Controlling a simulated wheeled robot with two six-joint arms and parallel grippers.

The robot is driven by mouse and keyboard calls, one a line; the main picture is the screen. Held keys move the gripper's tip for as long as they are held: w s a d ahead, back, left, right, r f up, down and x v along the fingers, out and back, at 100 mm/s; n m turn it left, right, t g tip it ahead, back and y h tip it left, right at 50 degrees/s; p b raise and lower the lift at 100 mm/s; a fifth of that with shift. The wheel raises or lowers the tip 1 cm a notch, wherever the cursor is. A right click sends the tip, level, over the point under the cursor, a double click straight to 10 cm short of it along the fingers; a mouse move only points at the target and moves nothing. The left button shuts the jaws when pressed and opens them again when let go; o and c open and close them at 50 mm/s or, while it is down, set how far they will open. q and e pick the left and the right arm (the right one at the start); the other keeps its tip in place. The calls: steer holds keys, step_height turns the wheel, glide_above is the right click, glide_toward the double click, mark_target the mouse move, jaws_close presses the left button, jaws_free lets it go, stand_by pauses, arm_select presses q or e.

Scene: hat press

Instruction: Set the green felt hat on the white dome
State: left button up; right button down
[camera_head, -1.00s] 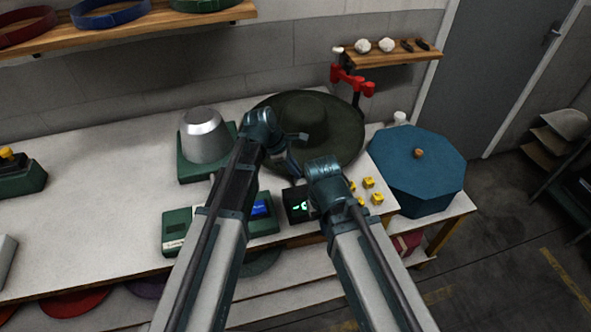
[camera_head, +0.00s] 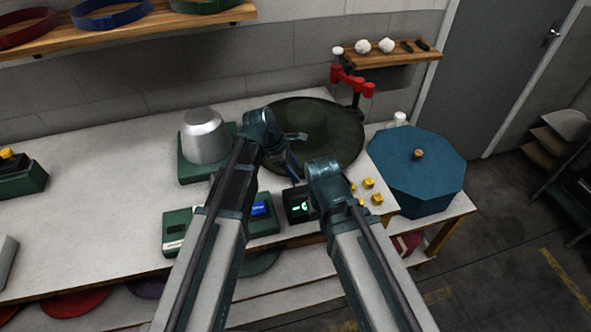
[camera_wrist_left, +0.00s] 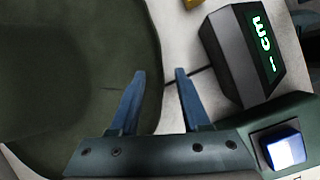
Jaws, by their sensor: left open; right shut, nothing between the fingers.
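The dark green felt hat (camera_head: 335,135) lies brim down at the back of the white table, right of the dome. The white dome (camera_head: 205,137), silvery grey in this light, stands bare on a green base (camera_head: 190,170). My left gripper (camera_head: 297,152) is open at the hat's near left brim. In the left wrist view the hat (camera_wrist_left: 60,90) fills the left side, and its brim edge passes between my open fingers (camera_wrist_left: 155,90); I cannot tell whether they touch it. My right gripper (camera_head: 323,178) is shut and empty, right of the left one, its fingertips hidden.
A display with green digits (camera_head: 298,205) and a green box with a blue button (camera_head: 260,208) stand at the front. Yellow pieces (camera_head: 368,184) and a blue octagonal box (camera_head: 415,175) are at the right. A red clamp-like stand (camera_head: 352,83) rises behind the hat.

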arm_select(q)
steer(key=p+v, duration=1.1)
steer(key=v, duration=0.2)
steer(key=shift+r+p, duration=0.15)
steer(key=shift+p, duration=0.15)
steer(key=s+m, duration=0.2)
steer(key=s+d+f+m+y, duration=0.1)
steer(key=s+m, duration=0.2)
steer(key=s+d+f+m+g+y, duration=0.1)
steer(key=s+m, duration=0.1)
steer(key=m, duration=0.1)
steer(key=shift+s+d+b, duration=0.15)
steer(key=shift+s+b, duration=0.15)
steer(key=shift+b, duration=0.05)
steer(key=s+f+m+y, duration=0.1)
steer(key=s+m+y, duration=0.2)
steer(key=s+m, duration=0.6)
steer(key=shift+s+m+y+b, duration=0.3)
steer(key=shift+m+y+b, duration=0.1)
steer(key=shift+m, duration=1.6)
